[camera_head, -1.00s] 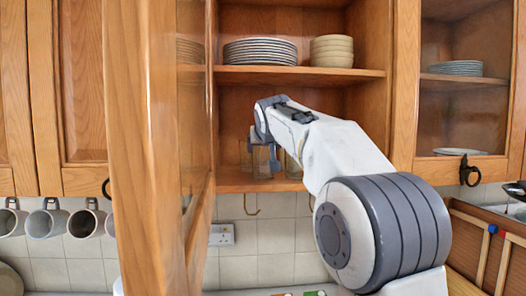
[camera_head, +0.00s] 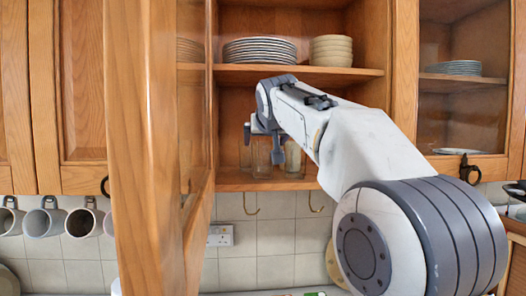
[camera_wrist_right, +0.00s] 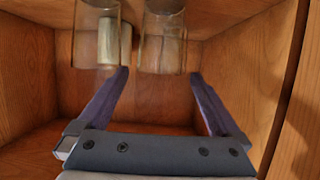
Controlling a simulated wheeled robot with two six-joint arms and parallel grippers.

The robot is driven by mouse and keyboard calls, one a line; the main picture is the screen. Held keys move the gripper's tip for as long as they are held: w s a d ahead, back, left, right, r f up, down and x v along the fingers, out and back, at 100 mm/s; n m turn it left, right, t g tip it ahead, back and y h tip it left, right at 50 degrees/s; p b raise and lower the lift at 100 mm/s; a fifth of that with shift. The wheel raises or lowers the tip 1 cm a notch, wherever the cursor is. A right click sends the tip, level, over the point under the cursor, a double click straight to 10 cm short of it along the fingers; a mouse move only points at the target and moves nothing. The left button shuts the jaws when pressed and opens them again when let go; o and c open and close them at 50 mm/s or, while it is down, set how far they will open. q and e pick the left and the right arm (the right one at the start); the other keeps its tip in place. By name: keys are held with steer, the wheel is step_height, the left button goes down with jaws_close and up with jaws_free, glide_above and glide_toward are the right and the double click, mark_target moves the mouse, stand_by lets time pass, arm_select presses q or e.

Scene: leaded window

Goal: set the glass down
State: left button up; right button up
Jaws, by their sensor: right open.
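My right gripper (camera_head: 264,142) reaches into the open cabinet, above its lower shelf (camera_head: 262,181), with jaws open. Clear glasses stand on that shelf: one (camera_head: 262,163) just below the gripper, one (camera_head: 292,158) to its right, and another at the left, partly hidden. In the right wrist view, the gripper's two fingers (camera_wrist_right: 159,73) are spread apart. One glass (camera_wrist_right: 162,45) shows between the lines of the fingertips and another (camera_wrist_right: 97,38) to the left. I cannot tell whether a finger touches a glass. The left gripper is out of view.
The open cabinet door (camera_head: 155,150) stands close at the left. Stacked plates (camera_head: 260,51) and bowls (camera_head: 331,50) sit on the upper shelf, above my arm. Mugs (camera_head: 85,221) hang at the left. Brass hooks (camera_head: 251,205) hang under the cabinet.

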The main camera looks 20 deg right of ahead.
steer(key=b+v, duration=0.1)
steer(key=v, duration=0.5)
steer(key=shift+s+r, duration=0.15)
steer(key=shift+s, duration=0.1)
steer(key=shift+a, duration=0.1)
